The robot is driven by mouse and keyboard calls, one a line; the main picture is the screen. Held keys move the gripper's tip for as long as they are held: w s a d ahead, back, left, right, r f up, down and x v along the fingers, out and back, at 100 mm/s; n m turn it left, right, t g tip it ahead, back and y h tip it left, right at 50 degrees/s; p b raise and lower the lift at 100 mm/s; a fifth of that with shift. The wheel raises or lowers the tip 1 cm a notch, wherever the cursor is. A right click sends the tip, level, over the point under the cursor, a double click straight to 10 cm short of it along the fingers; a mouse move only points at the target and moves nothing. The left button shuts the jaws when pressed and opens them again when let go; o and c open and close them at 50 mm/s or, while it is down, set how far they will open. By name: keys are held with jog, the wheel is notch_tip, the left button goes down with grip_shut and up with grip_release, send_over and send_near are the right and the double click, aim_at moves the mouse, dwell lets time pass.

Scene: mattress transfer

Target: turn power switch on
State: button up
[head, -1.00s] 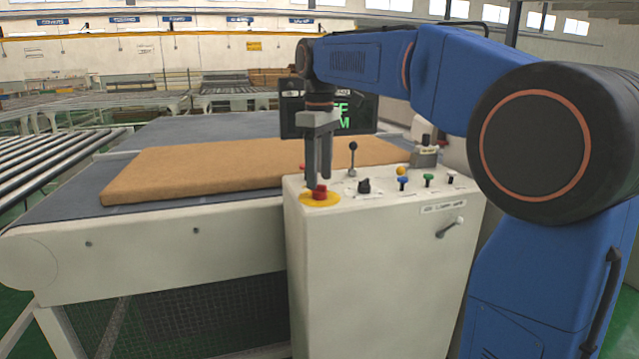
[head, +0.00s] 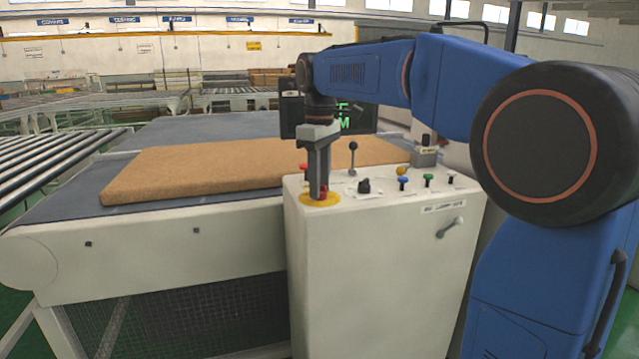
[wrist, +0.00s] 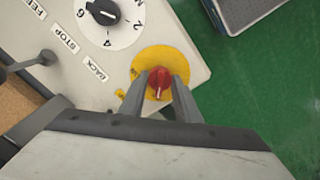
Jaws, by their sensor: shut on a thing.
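The power switch is a red rotary knob (wrist: 160,82) on a round yellow plate (wrist: 172,57), at the near left corner of the control cabinet's top. In the head view the yellow plate (head: 320,200) shows around the fingertips, and the red knob (head: 323,192) is mostly hidden by them. My gripper (head: 319,190) points down over the plate. In the wrist view its fingers (wrist: 160,88) stand on either side of the red knob and are shut on it.
The cabinet (head: 380,270) also carries a black dial (head: 364,186), a black-knobbed lever (head: 353,150) and several coloured buttons. A brown mattress (head: 215,168) lies on the conveyor behind. A dark screen (head: 300,117) with green letters stands behind my gripper.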

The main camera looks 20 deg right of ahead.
jog(key=shift+m, duration=0.3)
jog(key=m, duration=1.3)
jog(key=shift+m, duration=2.1)
jog(key=o, duration=1)
jog(key=shift+o, duration=0.2)
notch_tip(320, 180, up, 17)
jog(key=shift+r, duration=0.2)
